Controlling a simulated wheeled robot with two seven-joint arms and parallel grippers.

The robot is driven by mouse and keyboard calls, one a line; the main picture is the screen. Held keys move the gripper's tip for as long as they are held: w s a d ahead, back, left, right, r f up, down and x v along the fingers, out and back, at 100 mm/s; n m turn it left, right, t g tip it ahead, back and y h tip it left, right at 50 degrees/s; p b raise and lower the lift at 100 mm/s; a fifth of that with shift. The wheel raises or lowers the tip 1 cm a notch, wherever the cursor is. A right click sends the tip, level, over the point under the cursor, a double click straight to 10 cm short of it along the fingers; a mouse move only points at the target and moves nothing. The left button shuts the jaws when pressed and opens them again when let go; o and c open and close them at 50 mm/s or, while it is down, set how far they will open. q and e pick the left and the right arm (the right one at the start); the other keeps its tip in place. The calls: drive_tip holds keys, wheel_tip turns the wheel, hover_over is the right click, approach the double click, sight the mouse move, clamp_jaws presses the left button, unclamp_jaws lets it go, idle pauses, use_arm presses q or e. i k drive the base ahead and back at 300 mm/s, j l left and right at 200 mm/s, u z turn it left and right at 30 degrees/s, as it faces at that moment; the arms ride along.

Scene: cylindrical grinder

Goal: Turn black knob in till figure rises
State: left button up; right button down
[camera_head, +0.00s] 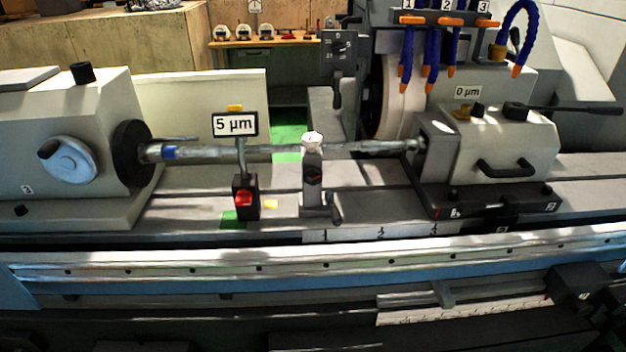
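A sign reading "5 µm" (235,124) stands on a post above a small black block with a red button (245,198). A second sign reading "0 µm" (467,92) is on the tailstock (515,140). A small black knob (314,175) is on the front of the grey steady rest (312,200), below its white hexagonal top. Other black knobs are on the headstock top (82,72) and on the tailstock top (515,110). I cannot tell from this view which one is the task's knob. Neither of my grippers is in view.
A shaft (270,150) runs from the headstock chuck (132,153) through the steady rest to the tailstock. The grinding wheel (392,105) and blue hoses (429,60) stand behind it. A long rail (320,257) crosses in front. The space before the rest looks clear.

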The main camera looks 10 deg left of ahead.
sight(313, 175)
drive_tip(key=l+u, duration=0.25)
drive_tip(key=l, duration=0.4)
drive_tip(key=l+u, duration=0.3)
drive_tip(key=l, duration=0.3)
